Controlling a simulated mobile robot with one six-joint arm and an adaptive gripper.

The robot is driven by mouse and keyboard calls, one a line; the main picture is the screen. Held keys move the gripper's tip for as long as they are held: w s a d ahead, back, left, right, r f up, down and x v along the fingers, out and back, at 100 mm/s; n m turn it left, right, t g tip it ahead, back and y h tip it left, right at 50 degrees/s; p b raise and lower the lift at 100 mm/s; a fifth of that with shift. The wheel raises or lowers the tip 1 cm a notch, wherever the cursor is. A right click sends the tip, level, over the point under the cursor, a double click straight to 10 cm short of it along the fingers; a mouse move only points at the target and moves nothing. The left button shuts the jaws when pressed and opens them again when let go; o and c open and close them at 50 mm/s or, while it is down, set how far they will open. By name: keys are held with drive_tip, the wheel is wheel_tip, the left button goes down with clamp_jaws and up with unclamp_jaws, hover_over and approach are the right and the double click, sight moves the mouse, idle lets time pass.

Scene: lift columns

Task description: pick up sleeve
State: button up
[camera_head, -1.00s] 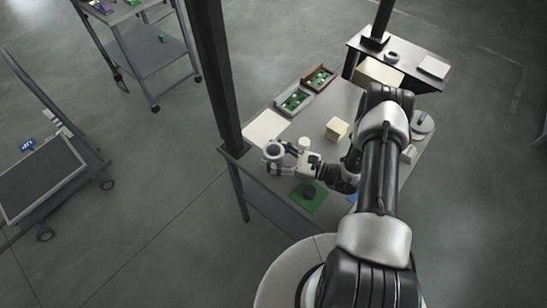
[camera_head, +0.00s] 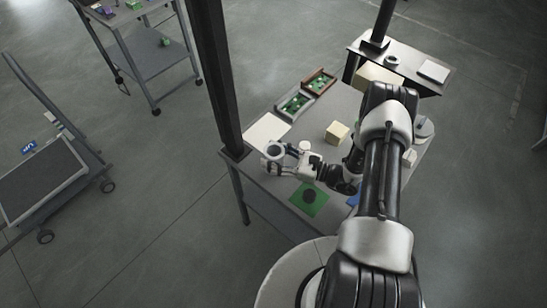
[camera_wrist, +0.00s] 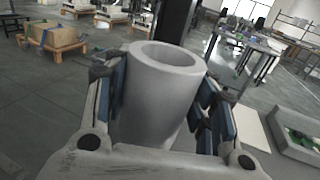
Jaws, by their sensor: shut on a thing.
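The sleeve (camera_wrist: 160,95) is a light grey hollow cylinder with an open round top, seen close in the wrist view. My gripper (camera_wrist: 165,100) is shut on it, with blue-padded fingers on its left and right sides. The sleeve's lower end is hidden by my gripper in the wrist view.
A green mat (camera_head: 318,205) with a dark round patch lies near the table's front edge. A yellowish block (camera_head: 337,132), a white sheet (camera_head: 262,134) and two trays with green parts (camera_head: 295,104) are on the table. A dark column (camera_head: 213,75) rises at its left corner.

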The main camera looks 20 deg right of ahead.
wheel_tip(320, 180, up, 21)
drive_tip(key=p, duration=0.6)
